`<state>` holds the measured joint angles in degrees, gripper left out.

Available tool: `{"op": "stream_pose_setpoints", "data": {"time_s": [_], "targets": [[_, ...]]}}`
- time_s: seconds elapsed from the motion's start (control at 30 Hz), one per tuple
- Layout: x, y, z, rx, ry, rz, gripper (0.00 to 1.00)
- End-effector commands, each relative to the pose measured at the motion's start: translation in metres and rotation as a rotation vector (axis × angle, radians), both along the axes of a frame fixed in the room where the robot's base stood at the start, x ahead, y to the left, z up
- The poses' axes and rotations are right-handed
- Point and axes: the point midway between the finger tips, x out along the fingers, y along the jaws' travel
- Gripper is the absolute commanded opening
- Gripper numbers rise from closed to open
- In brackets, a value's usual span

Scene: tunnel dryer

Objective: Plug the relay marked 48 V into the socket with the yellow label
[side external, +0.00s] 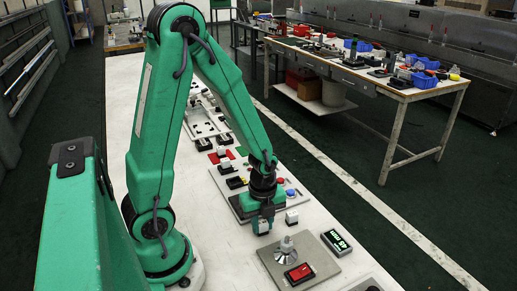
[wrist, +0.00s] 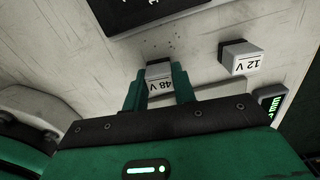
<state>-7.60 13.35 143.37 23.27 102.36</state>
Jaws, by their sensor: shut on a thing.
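My gripper (wrist: 160,88) is shut on the relay marked 48 V (wrist: 159,83), a white block with a grey top, held between its two green fingers. In the side view my gripper (side external: 264,213) points down with the relay (side external: 263,226) low at the table; I cannot tell whether it touches the surface. Another relay, marked 12 V (wrist: 241,58), stands apart to the right; a similar pale block (side external: 291,217) shows right of my gripper in the side view. Black socket-like blocks sit farther back, one of them (side external: 236,182) on a grey plate. I cannot make out a yellow label.
A grey plate (side external: 318,262) with a red switch (side external: 299,273) and a metal knob lies in front, beside a green-lit display (side external: 337,240). A dark panel (wrist: 150,12) crosses the wrist view's top.

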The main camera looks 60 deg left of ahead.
Motion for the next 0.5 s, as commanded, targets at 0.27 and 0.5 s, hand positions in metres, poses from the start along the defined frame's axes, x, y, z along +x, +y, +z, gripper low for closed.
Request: {"op": "stream_pose_setpoints", "data": {"time_s": [0.27, 0.5], "targets": [[0.001, 0.000, 0.015, 0.001, -0.003, 0.000, 0.05], [0.001, 0.000, 0.037, 0.001, -0.004, 0.000, 0.05]]}}
